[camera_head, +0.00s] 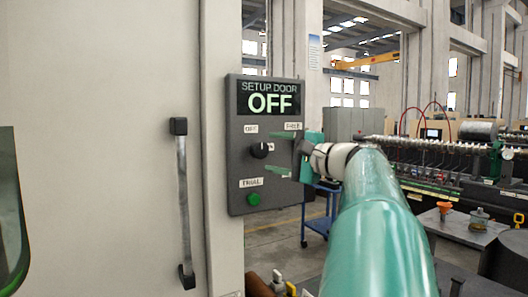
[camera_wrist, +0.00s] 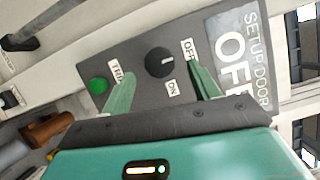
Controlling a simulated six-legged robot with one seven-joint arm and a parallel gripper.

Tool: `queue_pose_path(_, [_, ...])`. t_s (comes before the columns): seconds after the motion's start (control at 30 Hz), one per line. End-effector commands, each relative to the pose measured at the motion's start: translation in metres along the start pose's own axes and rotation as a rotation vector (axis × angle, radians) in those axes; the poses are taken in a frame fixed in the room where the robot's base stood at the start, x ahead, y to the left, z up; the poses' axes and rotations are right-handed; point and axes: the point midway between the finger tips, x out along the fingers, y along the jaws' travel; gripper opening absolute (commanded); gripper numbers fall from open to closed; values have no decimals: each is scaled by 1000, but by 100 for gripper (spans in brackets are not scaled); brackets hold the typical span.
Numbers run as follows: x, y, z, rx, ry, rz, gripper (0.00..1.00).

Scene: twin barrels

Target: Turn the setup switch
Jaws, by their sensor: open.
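The setup switch (camera_head: 262,150) is a round black knob on a dark control panel (camera_head: 238,186) whose display (camera_head: 270,98) reads "SETUP DOOR OFF". In the wrist view the knob (camera_wrist: 159,62) shows a white pointer line, with labels OFF and ON on its right side. A green button (camera_head: 253,199) sits below it by the TRIAL label. My gripper (camera_head: 280,152) is open in front of the panel. In the wrist view its green fingers (camera_wrist: 162,88) stand on either side of the knob, apart from it as far as I can tell.
A blue cart (camera_head: 319,215) stands behind my arm. Machinery and a table (camera_head: 465,228) with small items are at the right. Brown cylindrical parts (camera_wrist: 48,130) show at the wrist view's lower left.

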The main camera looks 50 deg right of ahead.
Motion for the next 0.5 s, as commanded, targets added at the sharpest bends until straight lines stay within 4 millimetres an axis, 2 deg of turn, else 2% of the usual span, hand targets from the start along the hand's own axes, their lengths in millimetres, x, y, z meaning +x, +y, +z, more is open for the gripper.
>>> queue_pose_path(0.1, [-29,0,0,-1,3,-2,61])
queue_pose_path(0.3, [-68,0,0,-1,2,0,61])
queue_pose_path(0.5, [-85,0,0,-1,0,1,61])
